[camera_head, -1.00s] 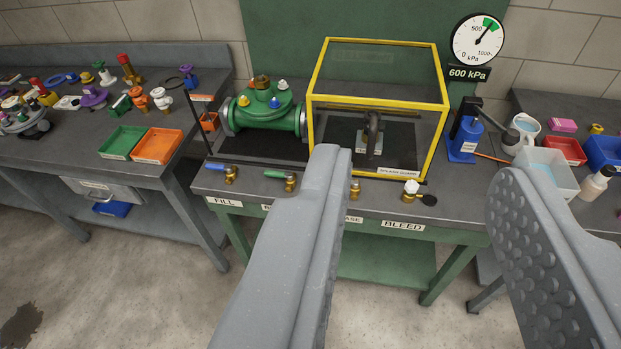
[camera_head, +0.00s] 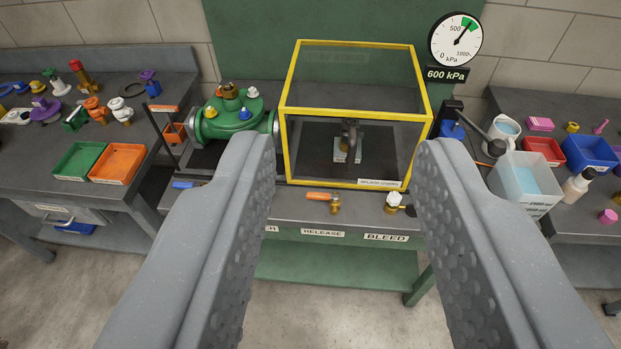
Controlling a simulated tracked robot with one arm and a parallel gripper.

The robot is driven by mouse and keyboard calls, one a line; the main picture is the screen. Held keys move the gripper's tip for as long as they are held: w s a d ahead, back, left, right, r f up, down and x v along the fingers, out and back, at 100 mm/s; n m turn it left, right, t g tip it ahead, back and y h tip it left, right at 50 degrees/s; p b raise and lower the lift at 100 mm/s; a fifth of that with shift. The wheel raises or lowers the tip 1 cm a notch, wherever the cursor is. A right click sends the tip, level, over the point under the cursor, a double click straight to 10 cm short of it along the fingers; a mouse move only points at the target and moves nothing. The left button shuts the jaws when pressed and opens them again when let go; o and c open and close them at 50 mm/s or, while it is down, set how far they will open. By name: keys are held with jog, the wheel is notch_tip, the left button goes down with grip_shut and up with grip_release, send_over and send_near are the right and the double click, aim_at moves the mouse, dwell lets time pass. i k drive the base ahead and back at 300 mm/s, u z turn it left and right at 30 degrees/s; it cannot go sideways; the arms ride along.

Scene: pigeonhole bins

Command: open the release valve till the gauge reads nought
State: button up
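The release valve (camera_head: 322,199) is a small brass valve with an orange lever. It stands at the bench's front edge above the RELEASE label (camera_head: 322,232). Its lever points left, along the bench edge. The round white gauge (camera_head: 455,40) hangs at the upper right, its needle up and right near the green band; the plate (camera_head: 447,75) below reads 600 kPa. My gripper (camera_head: 345,150) is open and empty. In the picture the valve lies between its two grey fingers, and neither appears to touch it. The left finger hides part of the bench edge.
The white-capped bleed valve (camera_head: 393,202) is right of the release valve, near my right finger. A yellow-framed splash guard (camera_head: 358,111) stands just behind. A green flanged vessel (camera_head: 233,122) is left, a blue hand pump (camera_head: 452,130) right. Side benches hold trays and loose parts.

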aim_at(309, 195)
jog(key=i, duration=1.4)
jog(key=z, duration=0.1)
